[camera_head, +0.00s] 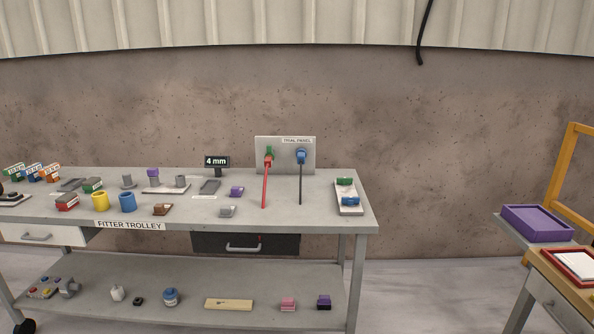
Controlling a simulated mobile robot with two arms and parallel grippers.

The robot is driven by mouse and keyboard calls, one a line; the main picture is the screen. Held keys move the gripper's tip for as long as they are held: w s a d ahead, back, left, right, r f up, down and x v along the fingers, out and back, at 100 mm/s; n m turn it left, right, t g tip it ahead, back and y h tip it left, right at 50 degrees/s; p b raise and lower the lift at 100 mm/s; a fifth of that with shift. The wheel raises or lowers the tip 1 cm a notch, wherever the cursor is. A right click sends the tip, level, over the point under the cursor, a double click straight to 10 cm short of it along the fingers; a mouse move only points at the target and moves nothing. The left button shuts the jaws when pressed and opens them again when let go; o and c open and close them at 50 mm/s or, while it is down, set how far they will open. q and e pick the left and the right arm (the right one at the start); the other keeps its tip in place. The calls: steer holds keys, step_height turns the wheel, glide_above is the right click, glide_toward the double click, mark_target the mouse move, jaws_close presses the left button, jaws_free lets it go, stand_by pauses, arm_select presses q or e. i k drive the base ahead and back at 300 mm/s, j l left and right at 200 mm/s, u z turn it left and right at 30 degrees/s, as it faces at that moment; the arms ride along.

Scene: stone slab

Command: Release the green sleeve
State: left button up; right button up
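A grey upright trial panel (285,143) stands at the back right of the trolley top. On its left side is a green part (268,151), with a red fitting (268,161) just below and against it; a red line hangs from this. Whether the green part is the sleeve, and how it is held, is too small to tell. On the panel's right is a blue fitting (301,156) with a dark line hanging down. Another green piece (345,181) lies on a white plate (346,192) at the right. Neither of my grippers shows.
A blue piece (350,202) shares the white plate. A "4 mm" sign (216,161), a yellow cup (100,201) and a blue cup (127,202) stand leftward. A purple tray (537,208) is far right.

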mark_target(269, 147)
steer(key=i+j, duration=0.25)
steer(key=j, duration=0.15)
steer(key=i+j, duration=0.3)
steer(key=i+j+z, duration=0.3)
steer(key=i+j, duration=0.2)
steer(key=i+j+z, duration=0.15)
steer(key=j, duration=0.3)
steer(key=i+j+z, duration=0.15)
steer(key=i+j, duration=0.15)
steer(key=i+j+z, duration=0.15)
steer(key=j, duration=0.3)
steer(key=i+j+z, duration=0.1)
steer(key=j, duration=0.3)
steer(key=i+j+z, duration=0.15)
steer(key=j, duration=0.3)
steer(key=i+j+z, duration=0.15)
steer(key=j, duration=0.3)
steer(key=i, duration=0.1)
